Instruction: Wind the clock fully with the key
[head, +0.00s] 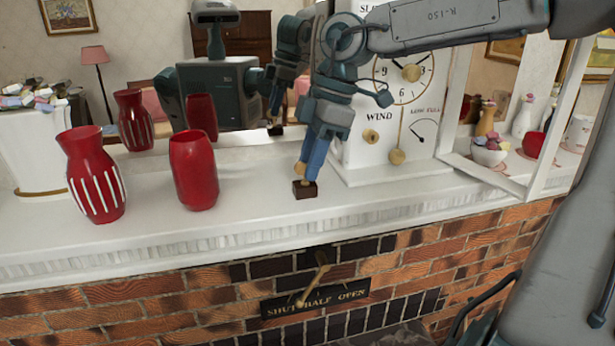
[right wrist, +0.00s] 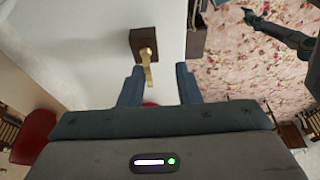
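The white clock (head: 362,155) stands on the mantel, with a brass winding hole (head: 371,135) under the word WIND and a small dial marked LOW and FULL beside it. A brass key (right wrist: 147,68) stands in a small dark brown block (head: 304,189) on the mantel, left of the clock. The block also shows in the right wrist view (right wrist: 143,40). My right gripper (head: 312,174) points down over the block. My left gripper is out of view.
Two red vases (head: 95,180) (head: 194,172) stand left on the mantel (head: 250,205). A mirror behind reflects them and me. A lever (head: 318,275) and plate are on the bricks below.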

